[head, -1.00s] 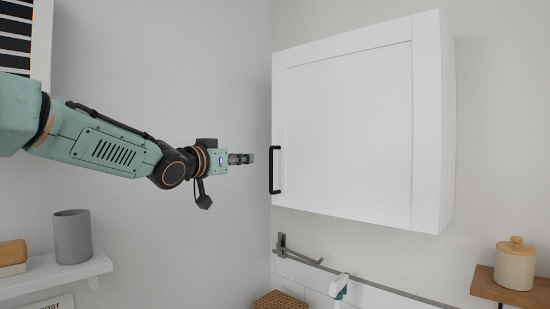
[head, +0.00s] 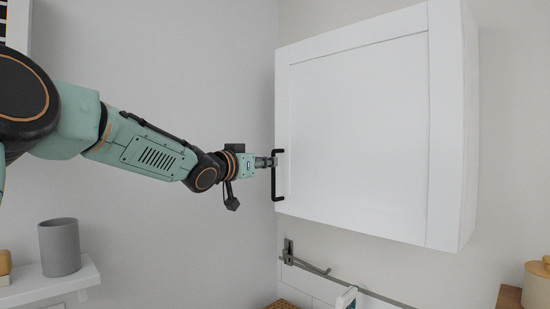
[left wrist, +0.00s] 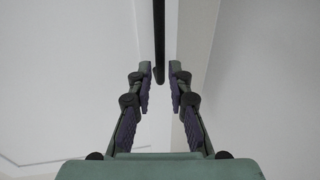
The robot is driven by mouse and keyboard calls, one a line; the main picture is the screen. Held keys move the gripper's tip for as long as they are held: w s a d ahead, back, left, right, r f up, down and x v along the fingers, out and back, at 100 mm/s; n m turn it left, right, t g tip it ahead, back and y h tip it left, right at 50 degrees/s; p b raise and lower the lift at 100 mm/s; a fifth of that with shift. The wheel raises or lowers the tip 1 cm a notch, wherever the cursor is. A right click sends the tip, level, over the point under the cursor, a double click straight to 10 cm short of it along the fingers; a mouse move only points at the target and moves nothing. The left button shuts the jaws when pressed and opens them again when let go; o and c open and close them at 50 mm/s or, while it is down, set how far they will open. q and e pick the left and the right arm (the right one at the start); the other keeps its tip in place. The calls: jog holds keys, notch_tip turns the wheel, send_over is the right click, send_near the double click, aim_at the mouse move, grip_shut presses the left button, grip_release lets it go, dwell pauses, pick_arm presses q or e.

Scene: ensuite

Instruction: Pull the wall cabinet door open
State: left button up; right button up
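The white wall cabinet (head: 375,125) hangs on the wall, its door (head: 355,130) shut. A black bar handle (head: 274,188) stands upright at the door's left edge. My left gripper (head: 272,161) is level with the upper part of the handle in the head view and reaches it from the left. In the left wrist view the handle (left wrist: 159,45) runs down between the two fingertips of the left gripper (left wrist: 160,85), which are apart with gaps beside the bar. My right gripper is not in view.
A grey cup (head: 60,247) stands on a white shelf (head: 45,285) at lower left. A grey wall rail (head: 310,265) runs below the cabinet. A lidded jar (head: 537,286) sits on a wooden shelf (head: 509,297) at lower right. The space before the door looks clear.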

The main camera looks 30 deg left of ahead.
pick_arm(q)
jog(key=shift+w+d+p, duration=0.15)
jog(key=shift+w+p, duration=0.5)
jog(key=shift+w, duration=1.2)
jog(key=shift+d, duration=0.15)
jog(key=shift+w, duration=0.1)
jog(key=shift+c, duration=0.5)
grip_shut()
